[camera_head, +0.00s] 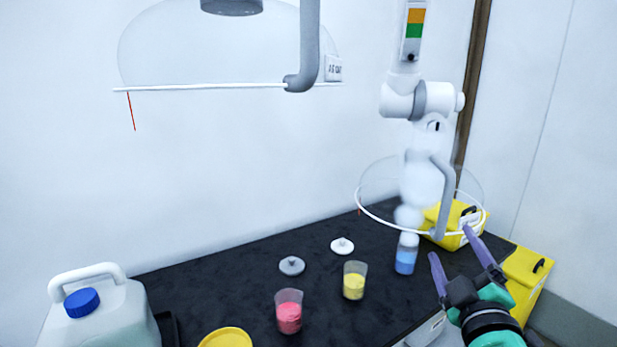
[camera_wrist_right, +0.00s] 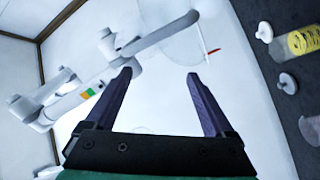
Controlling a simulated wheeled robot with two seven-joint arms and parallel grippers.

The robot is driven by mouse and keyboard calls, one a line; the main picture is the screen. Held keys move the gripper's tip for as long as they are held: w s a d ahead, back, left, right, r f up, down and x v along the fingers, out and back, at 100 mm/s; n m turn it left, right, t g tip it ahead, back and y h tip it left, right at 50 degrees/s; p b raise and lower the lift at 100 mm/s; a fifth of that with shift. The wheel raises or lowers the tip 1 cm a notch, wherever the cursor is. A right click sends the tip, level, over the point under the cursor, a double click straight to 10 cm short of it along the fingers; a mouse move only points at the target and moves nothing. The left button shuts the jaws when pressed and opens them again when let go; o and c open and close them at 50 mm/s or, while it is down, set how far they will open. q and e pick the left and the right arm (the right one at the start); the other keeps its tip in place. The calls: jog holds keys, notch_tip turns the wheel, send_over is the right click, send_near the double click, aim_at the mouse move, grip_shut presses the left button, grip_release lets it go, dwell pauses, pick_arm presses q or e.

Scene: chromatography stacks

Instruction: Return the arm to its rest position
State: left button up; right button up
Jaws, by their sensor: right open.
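My right gripper (camera_head: 455,248) is at the lower right in the head view, above the right end of the black bench. Its purple fingers are spread apart with nothing between them. In the right wrist view the same gripper (camera_wrist_right: 160,82) shows both fingers wide apart and empty, facing the pale wall and a white jointed extraction arm (camera_wrist_right: 95,85). My left gripper is not in view.
The black bench (camera_head: 215,285) holds a pink-filled beaker (camera_head: 289,312), a yellow-filled beaker (camera_head: 354,281), a blue-filled container (camera_head: 406,260), two lids and a jug (camera_head: 100,318). Yellow bins (camera_head: 527,280) stand at right. A clear hood (camera_head: 375,190) hangs above the bench.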

jog(key=s+d+f+m+g, duration=0.1)
jog(key=s+f+m+g, duration=0.25)
jog(key=f, duration=0.75)
jog(key=s+f+m+g, duration=0.25)
jog(key=f+g, duration=0.25)
jog(key=f, duration=0.6)
jog(key=s+a+f+m+g+y, duration=0.3)
jog(key=s+f+g, duration=0.4)
jog(key=s+f, duration=0.55)
notch_tip(320, 180, down, 18)
jog(key=s+n+g, duration=0.1)
jog(key=s, duration=0.1)
jog(key=s+d+f+g+p, duration=0.1)
jog(key=s+d+f, duration=0.1)
jog(key=s+f, duration=1.5)
jog(key=shift+s+d+n+g+p, duration=0.25)
jog(key=shift+s+n+g+p, duration=0.05)
jog(key=shift+g, duration=0.05)
